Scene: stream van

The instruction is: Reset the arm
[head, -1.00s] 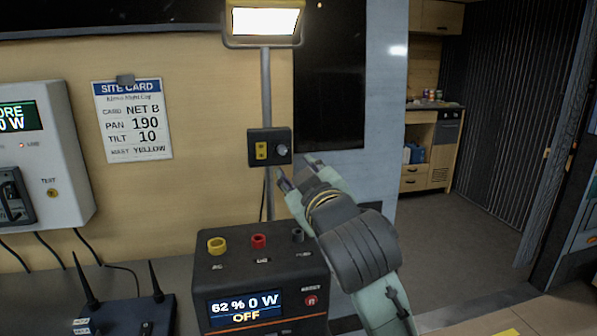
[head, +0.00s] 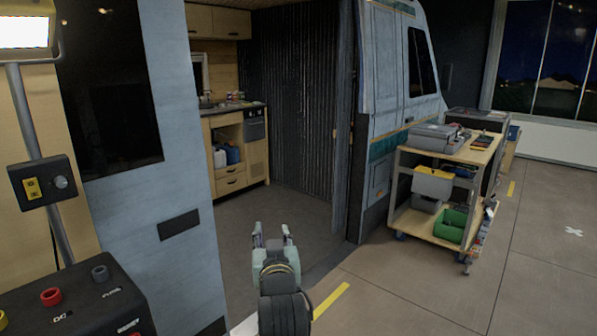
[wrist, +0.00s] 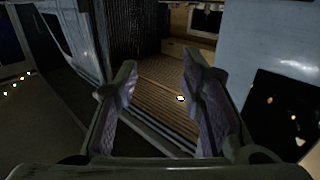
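My gripper (head: 272,237) shows at the lower middle of the head view, raised in front of the van's open doorway. Its two fingers stand apart with nothing between them. The wrist view also shows the gripper (wrist: 160,105) with its two fingers spread and empty, and the van's floor (wrist: 160,88) seen through the gap. The gripper touches nothing that I can see.
A black power box (head: 75,300) and a switch box on a pole (head: 42,181) are at the left. A blue-grey wall panel (head: 165,170) stands beside the doorway. A wooden cart (head: 405,217) with bins stands at the right. The floor (head: 420,285) in front of it is clear.

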